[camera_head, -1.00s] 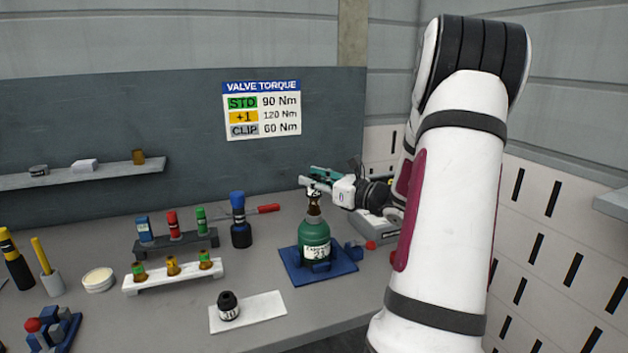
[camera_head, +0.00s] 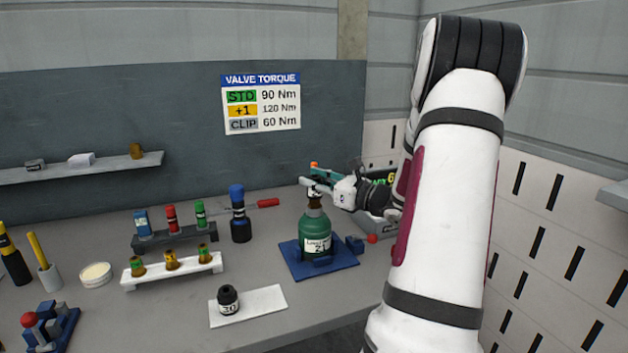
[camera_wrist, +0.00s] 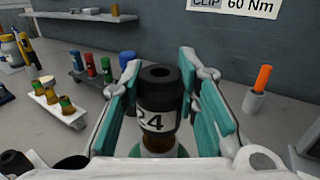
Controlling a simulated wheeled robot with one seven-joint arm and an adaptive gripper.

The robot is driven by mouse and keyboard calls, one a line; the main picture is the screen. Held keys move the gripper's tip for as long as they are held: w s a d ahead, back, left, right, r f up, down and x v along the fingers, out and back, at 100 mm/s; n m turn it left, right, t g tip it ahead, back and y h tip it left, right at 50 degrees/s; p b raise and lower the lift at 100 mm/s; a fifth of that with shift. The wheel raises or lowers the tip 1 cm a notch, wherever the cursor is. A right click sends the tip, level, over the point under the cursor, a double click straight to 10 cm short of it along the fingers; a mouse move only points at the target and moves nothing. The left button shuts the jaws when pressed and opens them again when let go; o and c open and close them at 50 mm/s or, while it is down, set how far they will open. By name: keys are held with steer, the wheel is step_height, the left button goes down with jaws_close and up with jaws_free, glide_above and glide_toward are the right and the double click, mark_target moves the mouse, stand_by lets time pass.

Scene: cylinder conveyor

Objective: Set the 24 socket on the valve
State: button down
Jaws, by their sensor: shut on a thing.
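The 24 socket is a black cylinder with a pale "24" label (camera_wrist: 155,118). In the wrist view it stands upright between the teal fingers of my gripper (camera_wrist: 160,75), which is shut on it. In the head view my gripper (camera_head: 318,183) is over the top of the green gas cylinder (camera_head: 314,236). The cylinder stands on a blue base plate (camera_head: 340,265). A brown neck part (camera_head: 314,203) shows above its green shoulder.
Another black socket (camera_head: 228,300) stands on a white mat (camera_head: 265,302). A white rack (camera_head: 150,280) of brass fittings and a dark rack (camera_head: 170,240) of coloured items stand left. A blue-topped bottle (camera_head: 239,215) is nearby. An orange-handled tool (camera_wrist: 262,80) stands in a cup.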

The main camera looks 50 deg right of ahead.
steer(key=shift+f+b, duration=0.6)
steer(key=shift+f, duration=0.5)
steer(key=c, duration=1.2)
jaws_free()
steer(key=shift+o, duration=0.2)
steer(key=shift+r, duration=0.15)
steer(key=shift+r+p, duration=1.9)
steer(key=shift+r, duration=1)
